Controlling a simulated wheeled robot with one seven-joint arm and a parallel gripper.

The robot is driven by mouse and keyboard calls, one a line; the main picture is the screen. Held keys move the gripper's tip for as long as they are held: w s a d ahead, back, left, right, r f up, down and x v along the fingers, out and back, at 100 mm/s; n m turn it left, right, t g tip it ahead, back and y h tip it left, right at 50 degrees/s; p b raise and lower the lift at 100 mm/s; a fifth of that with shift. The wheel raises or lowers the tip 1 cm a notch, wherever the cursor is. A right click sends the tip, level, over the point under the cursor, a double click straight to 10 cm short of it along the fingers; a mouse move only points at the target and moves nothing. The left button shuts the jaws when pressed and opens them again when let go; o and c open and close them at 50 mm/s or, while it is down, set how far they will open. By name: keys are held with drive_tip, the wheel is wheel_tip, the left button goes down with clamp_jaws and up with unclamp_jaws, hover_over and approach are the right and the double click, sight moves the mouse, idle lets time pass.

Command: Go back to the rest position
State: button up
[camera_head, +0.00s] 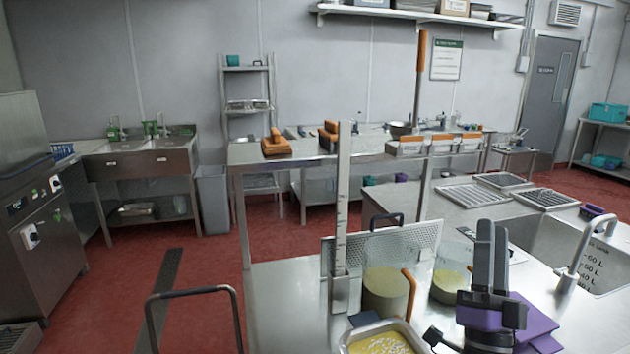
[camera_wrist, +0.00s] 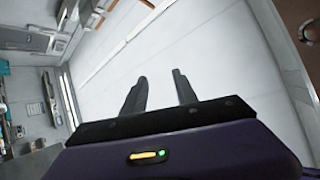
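My gripper (camera_head: 493,228) is raised at the lower right of the head view, with its fingers pointing up. In the wrist view its two dark fingers (camera_wrist: 160,77) stand apart with nothing between them, so it is open and empty. The wrist view is tilted and looks toward a pale wall or ceiling. The gripper appears in front of the steel worktop (camera_head: 285,300) and touches nothing that I can see.
Left of my gripper are two clear vessels of pale liquid (camera_head: 386,288) (camera_head: 448,284), a tray of yellow contents (camera_head: 378,345) and an upright ruled bar (camera_head: 342,215). A sink (camera_head: 585,255) with a tap lies right. Red floor (camera_head: 200,265) is open at left.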

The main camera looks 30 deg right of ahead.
drive_tip(key=s+a+f+n+t+y, duration=0.1)
drive_tip(key=s+a+f+n+y, duration=0.2)
drive_tip(key=a+f+n+y, duration=0.5)
drive_tip(key=s+a+f+n+t+y, duration=0.1)
drive_tip(key=s+a+f+n+y, duration=0.1)
drive_tip(key=a+f+n+y, duration=0.65)
drive_tip(key=s+a+f+n+g+y, duration=0.1)
drive_tip(key=s+a+f+g+y, duration=0.1)
drive_tip(key=s, duration=0.7)
drive_tip(key=s+a+f+n+g+y, duration=0.1)
drive_tip(key=s+a+f+n+g, duration=0.1)
drive_tip(key=s+a+f+g, duration=0.2)
drive_tip(key=s+a+f, duration=0.3)
drive_tip(key=s+f, duration=0.1)
drive_tip(key=shift+s+g+y, duration=0.3)
drive_tip(key=shift+s+y, duration=0.05)
drive_tip(key=shift+s, duration=0.05)
